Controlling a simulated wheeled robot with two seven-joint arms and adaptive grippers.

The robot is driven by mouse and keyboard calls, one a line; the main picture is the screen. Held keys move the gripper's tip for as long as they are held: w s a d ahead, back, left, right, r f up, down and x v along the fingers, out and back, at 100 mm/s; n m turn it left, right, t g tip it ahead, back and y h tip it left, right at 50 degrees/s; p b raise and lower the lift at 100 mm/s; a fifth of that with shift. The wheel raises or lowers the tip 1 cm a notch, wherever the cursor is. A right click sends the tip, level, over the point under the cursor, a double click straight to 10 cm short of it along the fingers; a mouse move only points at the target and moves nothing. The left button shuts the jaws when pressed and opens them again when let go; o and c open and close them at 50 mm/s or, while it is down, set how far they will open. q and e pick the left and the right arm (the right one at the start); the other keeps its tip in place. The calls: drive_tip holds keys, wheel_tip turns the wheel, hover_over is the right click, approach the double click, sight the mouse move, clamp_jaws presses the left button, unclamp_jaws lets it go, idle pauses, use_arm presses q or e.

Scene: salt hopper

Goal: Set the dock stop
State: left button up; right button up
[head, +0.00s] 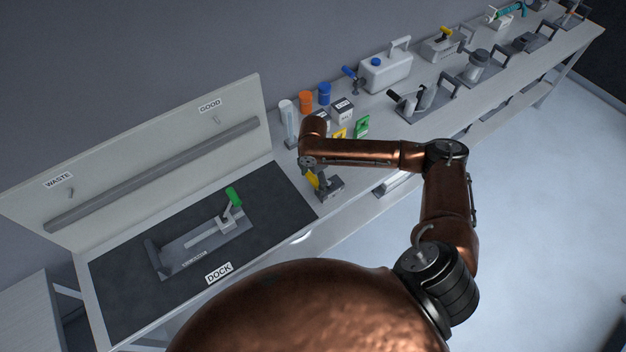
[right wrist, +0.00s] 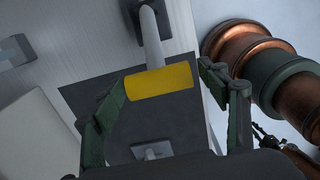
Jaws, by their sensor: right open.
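The dock (head: 112,288) is a dark mat with a sign reading DOCK. A grey fixture (head: 178,262) with a green-handled lever (head: 233,198) sits on it. My right gripper (right wrist: 165,84) is open, its fingers on either side of a yellow handle (right wrist: 158,82) on a pale shaft (right wrist: 151,35). I cannot tell whether the fingers touch the handle. In the head view, my right arm partly hides a yellow-handled device (head: 313,181) just right of the dock mat. My left gripper is out of view.
A back panel (head: 150,150) with WASTE and GOOD labels stands behind the dock. White, orange and blue containers (head: 306,101), a white canister (head: 385,72) and several lever devices line the bench to the right. The floor (head: 540,200) in front is clear.

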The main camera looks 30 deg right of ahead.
drive_tip(key=shift+c, duration=0.3)
drive_tip(key=c, duration=1.7)
drive_tip(key=shift+o, duration=0.2)
drive_tip(key=shift+r, duration=0.1)
